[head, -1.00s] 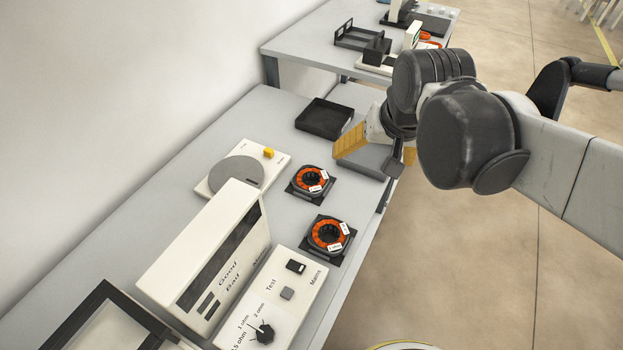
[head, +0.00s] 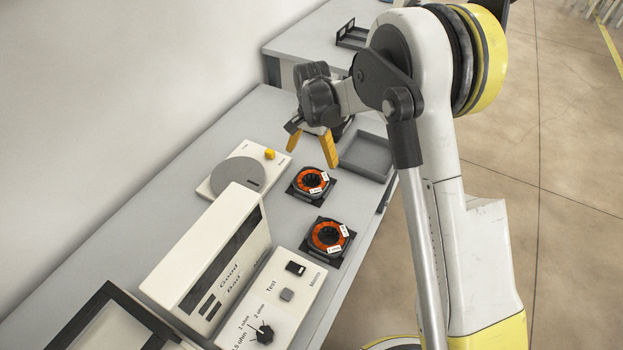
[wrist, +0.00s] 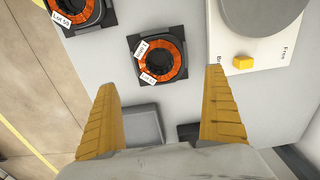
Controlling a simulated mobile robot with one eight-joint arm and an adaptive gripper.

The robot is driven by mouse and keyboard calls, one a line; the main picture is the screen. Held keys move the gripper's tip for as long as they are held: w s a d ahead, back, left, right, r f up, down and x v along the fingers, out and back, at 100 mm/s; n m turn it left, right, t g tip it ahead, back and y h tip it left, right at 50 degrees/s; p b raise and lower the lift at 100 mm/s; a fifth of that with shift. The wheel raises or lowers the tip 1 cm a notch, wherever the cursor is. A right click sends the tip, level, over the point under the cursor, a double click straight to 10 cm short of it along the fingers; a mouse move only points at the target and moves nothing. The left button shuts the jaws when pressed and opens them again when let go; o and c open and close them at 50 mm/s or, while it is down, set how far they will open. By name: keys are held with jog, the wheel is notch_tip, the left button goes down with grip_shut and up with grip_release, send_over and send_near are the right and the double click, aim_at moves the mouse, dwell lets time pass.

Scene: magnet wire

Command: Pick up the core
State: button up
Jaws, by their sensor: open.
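Two cores, orange-wound rings with white labels, sit in black square holders on the grey bench. The farther core (head: 301,182) is nearest my gripper; it also shows in the wrist view (wrist: 180,68), upper middle. The nearer core (head: 314,240) is partly cut off at the top left of the wrist view (wrist: 86,13). My gripper (head: 310,157) has two yellow fingers, spread and empty. It is above the bench, just beyond the farther core in the head view. In the wrist view the fingertips (wrist: 162,79) stand either side of that core's near edge, apart from it.
A grey tray (head: 375,143) lies beyond the cores at the bench's right edge. A white unit with a grey disc (head: 238,175) and yellow knob stands left of the cores. A tall white meter (head: 195,262) and a switch box (head: 300,291) stand nearer.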

jog(key=b, duration=0.2)
send_over(312, 180)
jog(key=s, duration=0.2)
jog(key=f, duration=0.6)
jog(key=shift+w+a+f, duration=0.1)
jog(key=shift+a+f, duration=0.15)
notch_tip(312, 180, down, 5)
jog(key=b, duration=0.2)
jog(key=shift+d+b, duration=0.1)
jog(key=shift+b, duration=0.25)
jog(key=shift+r, duration=0.1)
jog(key=c, duration=1.2)
